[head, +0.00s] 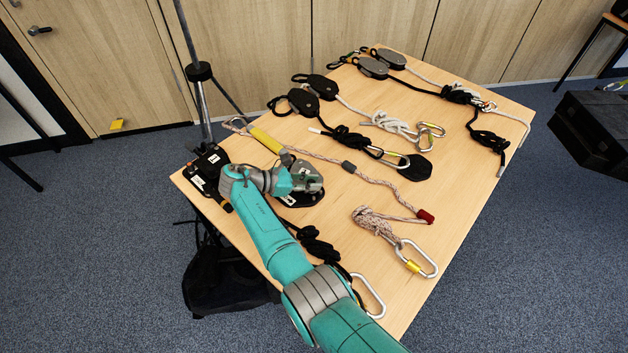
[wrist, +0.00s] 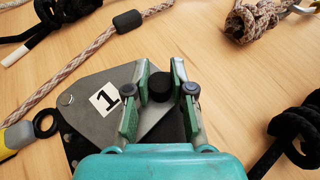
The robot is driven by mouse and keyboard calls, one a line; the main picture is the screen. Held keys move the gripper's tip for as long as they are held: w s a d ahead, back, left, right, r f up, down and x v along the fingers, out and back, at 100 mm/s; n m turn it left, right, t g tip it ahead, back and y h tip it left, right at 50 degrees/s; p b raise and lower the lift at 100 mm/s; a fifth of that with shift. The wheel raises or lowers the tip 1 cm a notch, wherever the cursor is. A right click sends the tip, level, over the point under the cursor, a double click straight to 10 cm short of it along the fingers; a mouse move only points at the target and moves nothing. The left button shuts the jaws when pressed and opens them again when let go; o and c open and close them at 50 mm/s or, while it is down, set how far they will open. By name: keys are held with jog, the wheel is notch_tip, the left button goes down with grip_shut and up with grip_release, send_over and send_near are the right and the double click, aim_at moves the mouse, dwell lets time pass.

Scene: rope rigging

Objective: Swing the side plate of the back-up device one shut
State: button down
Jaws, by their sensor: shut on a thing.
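The back-up device one (head: 298,200) lies on the table near its left side, partly hidden under my arm. In the wrist view its grey side plate (wrist: 88,92) carries a white label with a 1. Black parts of the device show past the plate's left edge and between my fingers. A round black knob (wrist: 159,87) stands between the fingertips. My gripper (wrist: 161,84) is shut on this knob, with one finger on each side. In the head view my gripper (head: 303,178) is low over the device. How far the plate is turned is hard to tell.
A pinkish rope with a yellow sleeve (head: 266,139) runs close behind the device. A black knotted rope (head: 318,245) lies in front. Another numbered black device (head: 205,170) is at the left edge. Pulleys (head: 303,101), ropes and carabiners (head: 416,258) cover other parts of the table.

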dwell(0.4)
jog(key=c, duration=1)
grip_release()
jog(key=v, duration=1.2)
jog(key=shift+f, duration=0.1)
